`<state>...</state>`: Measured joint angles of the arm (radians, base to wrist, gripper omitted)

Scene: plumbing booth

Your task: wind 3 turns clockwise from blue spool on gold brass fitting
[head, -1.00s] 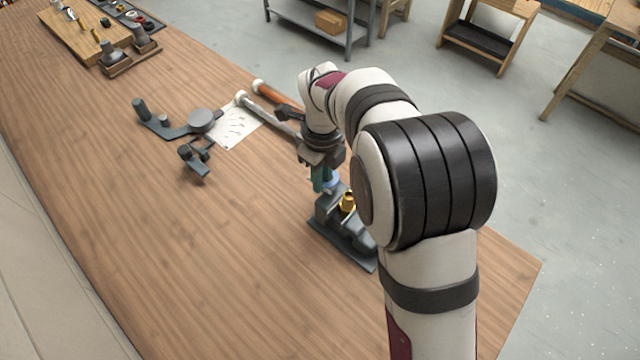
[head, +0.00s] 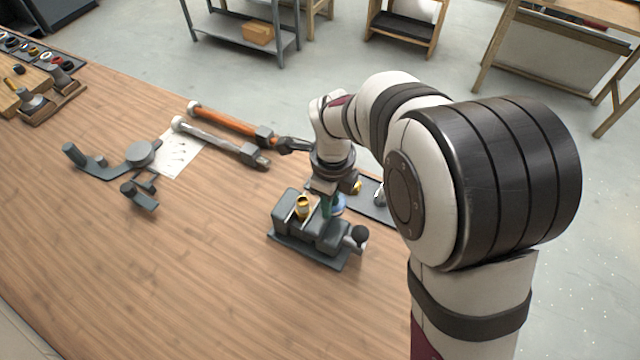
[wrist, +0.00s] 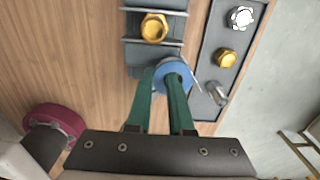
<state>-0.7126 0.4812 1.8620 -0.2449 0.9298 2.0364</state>
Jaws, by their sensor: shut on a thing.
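The gold brass fitting (head: 303,206) stands upright in a grey vise (head: 290,238); it also shows at the top of the wrist view (wrist: 154,27). My gripper (wrist: 172,78) has green fingers shut on the blue spool (wrist: 178,70), which shows partly between and beyond the fingertips. In the head view the blue spool (head: 338,206) is just right of the fitting, beside the vise and apart from the fitting. A thin pale strand shows along the spool's right edge in the wrist view; where it leads I cannot tell.
A dark tray (wrist: 205,60) beside the vise holds a second gold fitting (wrist: 226,57) and silver parts (wrist: 241,17). The front of the table is clear.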

